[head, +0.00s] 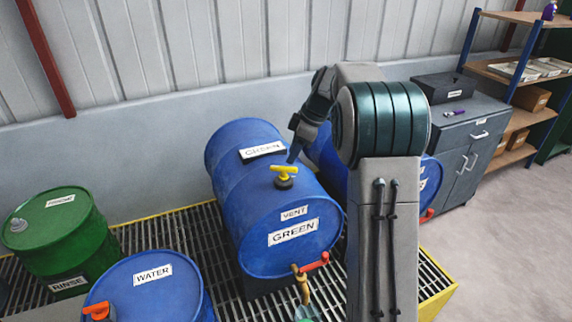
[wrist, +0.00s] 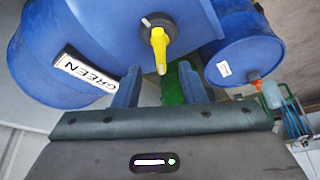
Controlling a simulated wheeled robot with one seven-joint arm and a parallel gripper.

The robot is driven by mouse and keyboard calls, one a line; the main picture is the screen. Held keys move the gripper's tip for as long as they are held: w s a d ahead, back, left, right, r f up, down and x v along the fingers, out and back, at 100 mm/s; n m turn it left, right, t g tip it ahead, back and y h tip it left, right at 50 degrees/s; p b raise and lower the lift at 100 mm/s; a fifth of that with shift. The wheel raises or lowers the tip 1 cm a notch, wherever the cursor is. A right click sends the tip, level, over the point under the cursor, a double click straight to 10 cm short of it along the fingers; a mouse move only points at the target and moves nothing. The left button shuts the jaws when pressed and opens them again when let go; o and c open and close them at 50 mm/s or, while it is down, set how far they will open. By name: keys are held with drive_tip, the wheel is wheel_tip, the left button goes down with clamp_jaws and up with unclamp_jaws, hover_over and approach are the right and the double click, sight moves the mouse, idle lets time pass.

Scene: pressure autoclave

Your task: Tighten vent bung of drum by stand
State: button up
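A blue drum (head: 255,195) lies on its side with labels reading VENT and GREEN; it also fills the top of the wrist view (wrist: 110,30). Its vent bung (head: 284,171) has a yellow T-shaped handle on a dark round base on the drum's upper side. In the wrist view the yellow handle (wrist: 159,48) points toward my gripper. My gripper (wrist: 160,74) is open, its two blue fingers either side of the handle's line, with the handle just beyond the tips and no contact visible. In the head view my gripper (head: 294,153) is just above and behind the bung, partly hidden by my arm.
Another blue drum (wrist: 240,55) with an orange tap lies beside it, mostly hidden by my arm in the head view. A WATER drum (head: 150,285) and a green drum (head: 60,235) stand at left. A brass tap with red handle (head: 312,265) juts from the GREEN drum's front.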

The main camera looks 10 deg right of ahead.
sight(284, 169)
drive_tip(key=p+x, duration=0.1)
drive_tip(key=x, duration=0.5)
drive_tip(key=shift+a+f, duration=0.1)
drive_tip(key=shift+f, duration=0.1)
drive_tip(key=shift+c, duration=0.4)
clamp_jaws()
